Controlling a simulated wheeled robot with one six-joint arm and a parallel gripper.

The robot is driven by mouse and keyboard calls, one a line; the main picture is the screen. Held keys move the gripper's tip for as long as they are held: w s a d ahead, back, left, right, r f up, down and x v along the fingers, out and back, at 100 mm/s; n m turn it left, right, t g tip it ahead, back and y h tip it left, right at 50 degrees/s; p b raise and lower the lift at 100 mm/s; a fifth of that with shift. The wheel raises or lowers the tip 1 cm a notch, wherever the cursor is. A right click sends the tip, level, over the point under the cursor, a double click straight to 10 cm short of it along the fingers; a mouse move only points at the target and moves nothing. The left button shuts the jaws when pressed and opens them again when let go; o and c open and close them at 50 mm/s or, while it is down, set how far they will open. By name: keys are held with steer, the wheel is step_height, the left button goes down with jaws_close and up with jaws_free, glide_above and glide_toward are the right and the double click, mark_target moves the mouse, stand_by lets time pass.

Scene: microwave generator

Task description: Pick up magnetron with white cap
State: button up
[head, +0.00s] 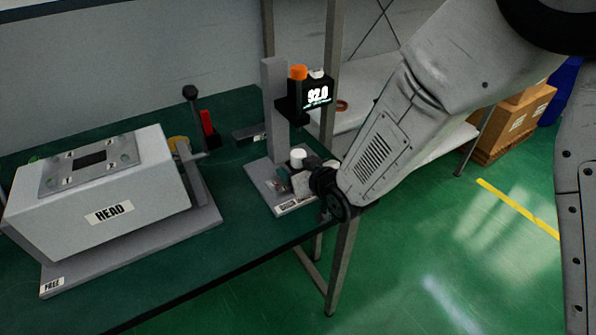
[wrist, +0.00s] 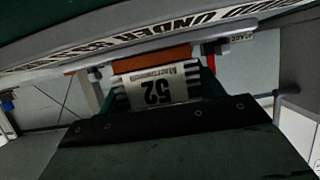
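The magnetron with the white cap (head: 297,155) stands on the base of the grey test stand, below its display. The arm reaches in from the right, and my gripper (head: 307,180) is beside the magnetron's lower body, partly covering it. In the wrist view a magnetron body (wrist: 157,88) with an upside-down label reading "Magnetron 52" and an orange band is close ahead. A dark plate fills the lower part of that view. The fingertips are not clearly visible, so I cannot tell whether they touch or hold the magnetron.
The test stand (head: 274,105) carries a black display (head: 316,95) reading 92.0 and an orange-topped part (head: 298,72). A white box marked HEAD (head: 110,212) is on the left of the green table (head: 235,235). Cardboard boxes (head: 515,120) stand at the right. Open floor lies at lower right.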

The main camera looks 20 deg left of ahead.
steer(key=c, duration=1)
steer(key=shift+r, duration=0.1)
jaws_close()
steer(key=shift+w, duration=0.1)
